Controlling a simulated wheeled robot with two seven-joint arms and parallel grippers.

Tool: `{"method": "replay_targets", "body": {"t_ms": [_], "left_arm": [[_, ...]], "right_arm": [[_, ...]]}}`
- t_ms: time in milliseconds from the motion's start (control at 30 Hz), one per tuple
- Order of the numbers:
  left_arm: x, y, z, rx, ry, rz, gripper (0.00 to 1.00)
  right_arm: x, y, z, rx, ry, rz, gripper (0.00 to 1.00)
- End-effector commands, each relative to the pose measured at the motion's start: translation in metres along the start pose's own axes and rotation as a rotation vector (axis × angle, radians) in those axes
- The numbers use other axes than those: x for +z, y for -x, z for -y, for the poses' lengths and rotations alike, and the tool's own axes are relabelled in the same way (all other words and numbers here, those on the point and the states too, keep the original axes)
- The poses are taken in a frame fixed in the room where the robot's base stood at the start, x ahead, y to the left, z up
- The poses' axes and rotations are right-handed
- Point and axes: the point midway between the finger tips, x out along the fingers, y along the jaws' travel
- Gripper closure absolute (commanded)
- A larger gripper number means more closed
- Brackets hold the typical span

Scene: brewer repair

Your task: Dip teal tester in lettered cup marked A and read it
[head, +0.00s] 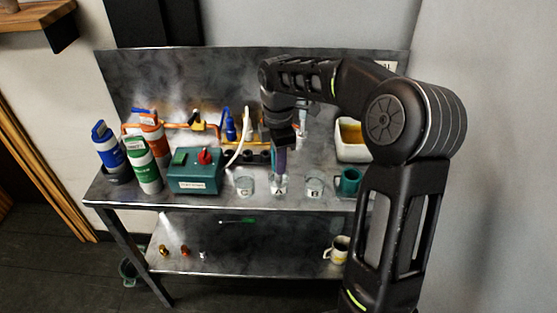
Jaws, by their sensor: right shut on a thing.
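My right gripper (283,137) points down over the bench and is shut on a slim upright tester (281,163), which looks bluish-purple here. The tester's lower end is at the middle clear cup (279,187); whether its tip is in liquid is too small to tell. The middle cup's letter is hard to read. A clear cup marked C (244,186) stands to its left and one marked B (314,187) to its right. The tester's reading cannot be made out. My left gripper is not in view.
A teal box with a red knob (194,178) stands left of the cups, with several bottles (144,168) beyond it. A teal mug (348,182) is right of cup B. A white tub (352,145) stands behind. A lower shelf (270,254) holds small parts and a mug.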

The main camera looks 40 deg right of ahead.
Motion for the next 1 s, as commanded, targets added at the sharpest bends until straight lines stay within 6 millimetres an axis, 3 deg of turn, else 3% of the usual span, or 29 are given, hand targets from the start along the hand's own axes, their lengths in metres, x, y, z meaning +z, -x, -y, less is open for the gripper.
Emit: {"method": "replay_targets", "body": {"t_ms": [1000], "left_arm": [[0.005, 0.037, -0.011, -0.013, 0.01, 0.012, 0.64]], "right_arm": [[0.0, 0.053, 0.0, 0.001, 0.0, 0.0, 1.0]]}}
